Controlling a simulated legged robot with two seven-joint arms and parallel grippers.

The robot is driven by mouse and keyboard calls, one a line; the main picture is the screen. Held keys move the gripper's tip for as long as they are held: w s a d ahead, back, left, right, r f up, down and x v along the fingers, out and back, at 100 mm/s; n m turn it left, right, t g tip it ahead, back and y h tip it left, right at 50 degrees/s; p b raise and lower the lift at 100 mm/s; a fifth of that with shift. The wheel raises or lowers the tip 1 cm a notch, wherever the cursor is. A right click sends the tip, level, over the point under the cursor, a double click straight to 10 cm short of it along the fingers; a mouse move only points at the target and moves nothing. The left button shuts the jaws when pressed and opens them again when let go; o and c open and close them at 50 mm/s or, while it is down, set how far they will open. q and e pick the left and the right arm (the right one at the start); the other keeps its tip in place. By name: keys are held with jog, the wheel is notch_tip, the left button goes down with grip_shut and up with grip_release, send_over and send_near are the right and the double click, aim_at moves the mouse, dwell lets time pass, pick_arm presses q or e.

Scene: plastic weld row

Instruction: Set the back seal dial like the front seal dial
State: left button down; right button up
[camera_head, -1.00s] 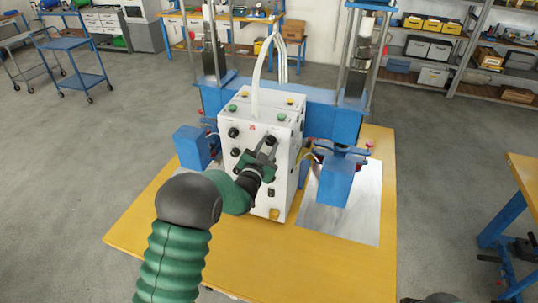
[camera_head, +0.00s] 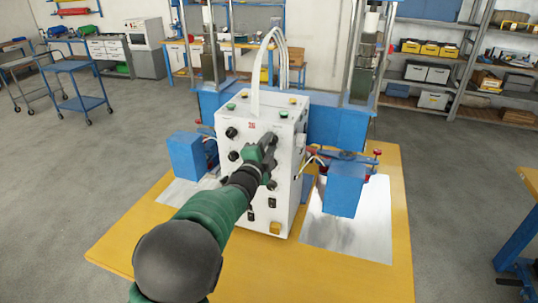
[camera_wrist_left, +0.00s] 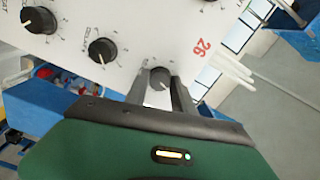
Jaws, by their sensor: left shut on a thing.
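The white control box (camera_head: 245,190) carries black dials on its front face. My left gripper (camera_head: 268,146) is at the upper right of that face. In the left wrist view my left gripper (camera_wrist_left: 160,88) is shut on a black dial (camera_wrist_left: 160,76), one finger on either side. Another black dial (camera_wrist_left: 103,50) and a third dial (camera_wrist_left: 40,20) stand in line with it, each with a pale pointer mark. In the head view two dials show at the left, an upper one (camera_head: 231,132) and a lower one (camera_head: 234,155). I cannot tell which are the seal dials. My right gripper is out of view.
Green and yellow buttons (camera_head: 244,93) and white hoses (camera_head: 256,75) top the box. Blue blocks (camera_head: 345,188) flank it over metal plates on the yellow table (camera_head: 130,240). Blue machinery with posts stands behind. The table front is clear beside my arm.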

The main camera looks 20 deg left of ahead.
pick_arm(q)
jog(key=shift+d+f+m+b, duration=0.1)
jog(key=shift+f+m+b, duration=0.45)
jog(key=shift+m+b, duration=0.2)
jog(key=c, duration=1.3)
grip_release()
jog(key=shift+o, duration=1.1)
jog(key=shift+r, duration=0.3)
jog(key=s+b, duration=0.3)
jog(key=s, duration=1.3)
jog(key=shift+s+a, duration=0.3)
jog(key=shift+s, duration=0.1)
